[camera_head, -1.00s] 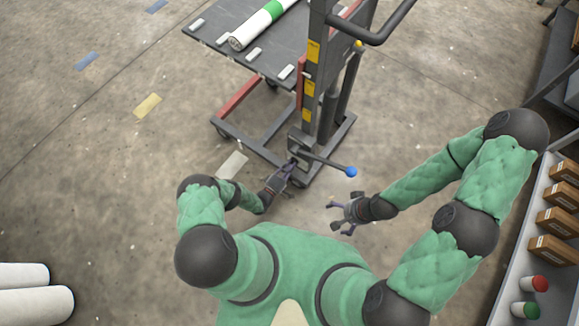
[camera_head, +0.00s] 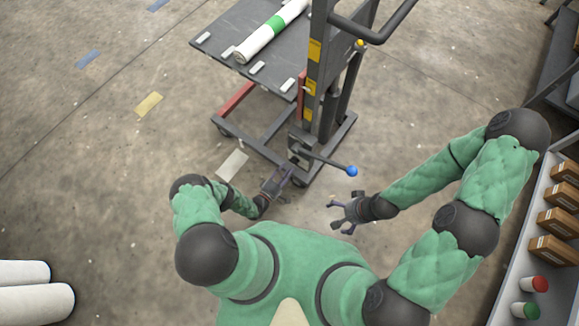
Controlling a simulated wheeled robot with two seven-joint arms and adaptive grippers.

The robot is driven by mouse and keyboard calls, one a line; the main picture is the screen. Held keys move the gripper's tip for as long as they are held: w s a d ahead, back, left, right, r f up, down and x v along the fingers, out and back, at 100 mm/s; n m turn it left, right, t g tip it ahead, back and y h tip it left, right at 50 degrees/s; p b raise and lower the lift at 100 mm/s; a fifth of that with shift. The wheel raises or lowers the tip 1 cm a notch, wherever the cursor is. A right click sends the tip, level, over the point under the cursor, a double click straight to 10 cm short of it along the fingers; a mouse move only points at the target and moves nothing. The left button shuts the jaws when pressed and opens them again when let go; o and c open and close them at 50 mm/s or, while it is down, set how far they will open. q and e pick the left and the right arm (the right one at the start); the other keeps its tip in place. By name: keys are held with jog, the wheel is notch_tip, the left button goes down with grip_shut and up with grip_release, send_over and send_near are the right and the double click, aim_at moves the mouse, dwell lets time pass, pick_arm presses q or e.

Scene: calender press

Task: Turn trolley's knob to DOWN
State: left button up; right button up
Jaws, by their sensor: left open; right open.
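The grey lift trolley (camera_head: 312,120) stands ahead of me, with its mast upright and its platform (camera_head: 225,35) raised above the base frame. A dark lever with a blue ball end (camera_head: 351,171) sticks out to the right from the foot of the mast. A small knob near the lever's root is too small and dark to make out, and its setting cannot be read. My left gripper (camera_head: 284,176) is open, its fingers close to the lever's root; contact cannot be told. My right gripper (camera_head: 338,213) is open and empty, below the blue ball and apart from it.
A white roll with a green band (camera_head: 265,35) lies on the platform. The trolley's handle (camera_head: 380,32) reaches out at the top. A shelf with boxes (camera_head: 550,250) stands at the right. White rolls (camera_head: 35,300) lie at lower left.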

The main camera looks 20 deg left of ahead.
pick_arm(q)
jog(key=v, duration=0.8)
jog(key=shift+s, duration=0.25)
jog(key=shift+r, duration=0.1)
jog(key=s+d+r+m+g+h+p, duration=0.2)
jog(key=d+r+m+g+h, duration=0.1)
jog(key=d+g+h, duration=0.55)
jog(key=s+d+r+m+g+y+p, duration=0.2)
jog(key=s+d+r+m+g+y, duration=0.15)
jog(key=s+r+g, duration=0.4)
notch_tip(320, 180, up, 20)
jog(key=a+m+y+p, duration=0.2)
jog(key=m+y+p, duration=0.1)
jog(key=m+y, duration=0.2)
jog(key=shift+s+a+g+y, duration=0.3)
jog(key=shift+s+a+y, duration=0.15)
jog(key=shift+y, duration=0.65)
